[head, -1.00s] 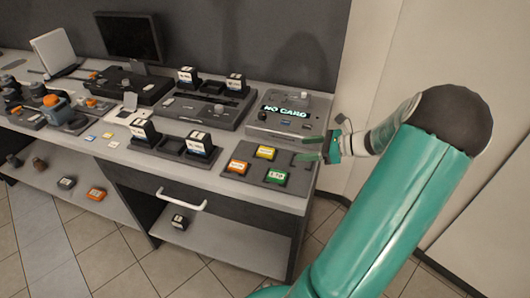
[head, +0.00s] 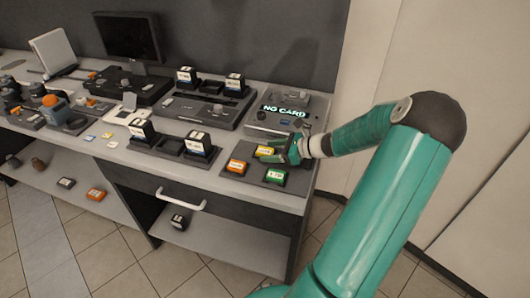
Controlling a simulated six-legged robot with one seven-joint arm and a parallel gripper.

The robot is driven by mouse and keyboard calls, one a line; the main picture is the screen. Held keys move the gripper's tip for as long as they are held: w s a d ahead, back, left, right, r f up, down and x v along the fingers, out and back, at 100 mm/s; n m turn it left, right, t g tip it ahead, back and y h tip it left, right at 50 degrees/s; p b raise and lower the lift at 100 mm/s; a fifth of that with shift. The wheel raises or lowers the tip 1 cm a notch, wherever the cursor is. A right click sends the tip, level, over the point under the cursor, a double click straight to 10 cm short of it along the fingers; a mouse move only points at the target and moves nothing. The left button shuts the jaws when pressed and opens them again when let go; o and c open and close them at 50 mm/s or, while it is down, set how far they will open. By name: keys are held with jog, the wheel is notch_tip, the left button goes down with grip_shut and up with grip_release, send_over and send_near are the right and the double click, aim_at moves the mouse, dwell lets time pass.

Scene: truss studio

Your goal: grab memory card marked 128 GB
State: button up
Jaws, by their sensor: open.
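A dark tray (head: 228,176) at the right end of the counter holds three cards: an orange card (head: 236,166), a yellow card (head: 264,151) and a green card (head: 276,177). Each has a pale label, too small to read, so I cannot tell which is marked 128 GB. My gripper (head: 279,152) is open at the yellow card, its fingers reaching left over the tray and partly covering it. Whether they touch the card cannot be told. Several tiny cards (head: 107,135) lie farther left on the counter, also unreadable.
A grey reader box (head: 262,127) showing "NO CARD" stands just behind the tray. Battery-like blocks in a dark dock (head: 170,147) stand to the left. A drawer handle (head: 182,202) juts out below the counter's front edge.

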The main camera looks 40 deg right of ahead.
jog(key=c, duration=1.1)
